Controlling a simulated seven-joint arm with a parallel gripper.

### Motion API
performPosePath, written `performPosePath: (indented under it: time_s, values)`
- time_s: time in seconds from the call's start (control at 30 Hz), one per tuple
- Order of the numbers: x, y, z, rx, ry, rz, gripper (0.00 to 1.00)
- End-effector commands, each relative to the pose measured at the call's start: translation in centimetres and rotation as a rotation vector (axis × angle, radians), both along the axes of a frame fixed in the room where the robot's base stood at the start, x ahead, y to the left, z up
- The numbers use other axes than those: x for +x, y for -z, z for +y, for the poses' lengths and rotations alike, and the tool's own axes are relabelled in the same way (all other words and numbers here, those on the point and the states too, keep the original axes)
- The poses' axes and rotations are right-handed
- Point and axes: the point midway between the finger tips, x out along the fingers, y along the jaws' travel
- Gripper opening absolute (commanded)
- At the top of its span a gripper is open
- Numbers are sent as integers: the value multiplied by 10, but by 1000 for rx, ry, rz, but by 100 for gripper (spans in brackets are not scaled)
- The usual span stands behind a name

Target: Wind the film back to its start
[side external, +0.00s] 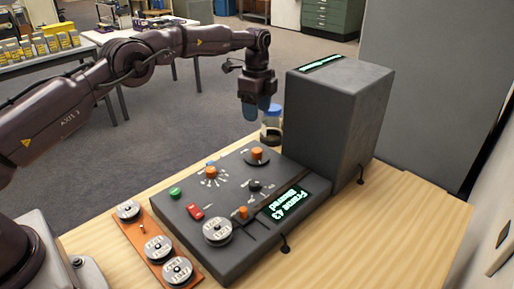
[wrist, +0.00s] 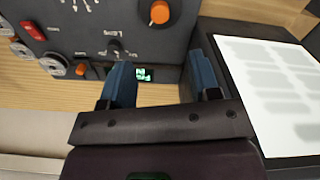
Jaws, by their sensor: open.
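The film reader has a dark grey control panel (side external: 232,250) and a tall grey housing (side external: 335,110). Its small display (side external: 284,203) reads "Frame 43 Blurred". A silver reel (side external: 217,231) sits at the panel's near corner. The panel carries a large orange knob (side external: 257,154), another orange knob (side external: 211,172), a small orange knob (side external: 241,212), a black knob (side external: 255,186), a red switch (side external: 195,212) and a green button (side external: 175,193). My gripper (wrist: 160,72) is open and empty, its blue fingers apart above the panel. The lit screen (wrist: 265,90) shows blurred grey blocks.
A clear container (side external: 271,132) shows just below my gripper by the housing. The housing is a tall obstacle at right. Bare wooden tabletop (side external: 390,235) lies at the right front.

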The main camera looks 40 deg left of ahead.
Motion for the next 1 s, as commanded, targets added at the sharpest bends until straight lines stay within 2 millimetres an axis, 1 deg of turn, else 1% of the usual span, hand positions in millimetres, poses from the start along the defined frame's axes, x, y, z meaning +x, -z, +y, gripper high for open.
performPosePath:
  time_s: [0.17, 0.4, 0.5, 0.6, 0.7, 0.8, 1.0]
  values:
    - [-1, 28, 0, 0, -1, 4, 56]
    - [-1, 80, 0, 0, -3, 4, 56]
    - [-1, 97, 0, 0, -3, 3, 56]
    - [0, 111, 0, 0, -3, 1, 56]
    - [0, 119, 0, 0, -3, 0, 56]
    - [0, 124, 0, 0, -3, 0, 56]
    - [0, 125, 0, 0, -4, -1, 56]
